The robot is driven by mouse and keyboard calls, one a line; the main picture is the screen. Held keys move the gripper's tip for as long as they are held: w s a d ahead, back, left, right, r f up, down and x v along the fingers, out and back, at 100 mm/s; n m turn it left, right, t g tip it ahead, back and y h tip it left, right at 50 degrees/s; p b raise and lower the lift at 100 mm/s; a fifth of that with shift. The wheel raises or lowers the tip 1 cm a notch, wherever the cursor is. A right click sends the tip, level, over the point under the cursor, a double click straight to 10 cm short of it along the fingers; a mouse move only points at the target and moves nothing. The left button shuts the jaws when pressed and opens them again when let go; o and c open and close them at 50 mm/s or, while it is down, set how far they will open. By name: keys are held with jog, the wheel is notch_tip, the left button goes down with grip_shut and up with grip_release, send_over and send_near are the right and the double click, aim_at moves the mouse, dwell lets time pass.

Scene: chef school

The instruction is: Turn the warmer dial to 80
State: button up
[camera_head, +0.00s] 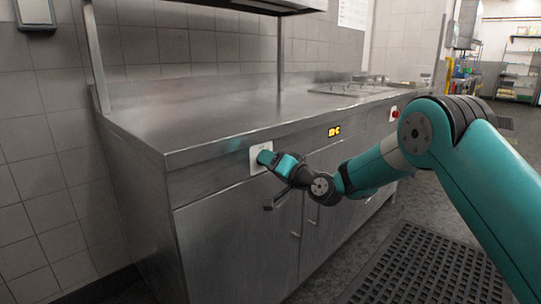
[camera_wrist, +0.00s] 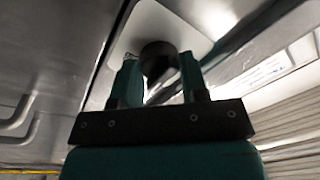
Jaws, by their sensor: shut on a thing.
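The warmer dial is a dark round knob (camera_wrist: 158,60) on a pale square plate, seen in the wrist view. In the head view the plate (camera_head: 254,163) sits on the front panel of the steel counter, below its top edge. My gripper (camera_head: 266,158) covers the dial there. In the wrist view my gripper (camera_wrist: 160,80) has its two teal fingers on either side of the knob, shut on it. The dial's marks and its pointer cannot be read. An orange lit display (camera_head: 334,132) is on the same panel to the right; its digits are too small to read surely.
The steel counter top (camera_head: 230,115) is bare at the left. A red knob (camera_head: 394,113) is farther right on the front panel. Cabinet doors with handles (camera_head: 274,203) are below the dial. A dark floor mat (camera_head: 425,265) lies in front.

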jog(key=m+p, duration=0.5)
jog(key=m, duration=0.1)
jog(key=m+h+p, duration=0.1)
jog(key=m+p, duration=0.4)
jog(key=m, duration=0.2)
jog(key=shift+t+h+p, duration=0.3)
jog(key=shift+p, duration=0.1)
jog(key=o, duration=0.9)
jog(key=shift+s, duration=0.1)
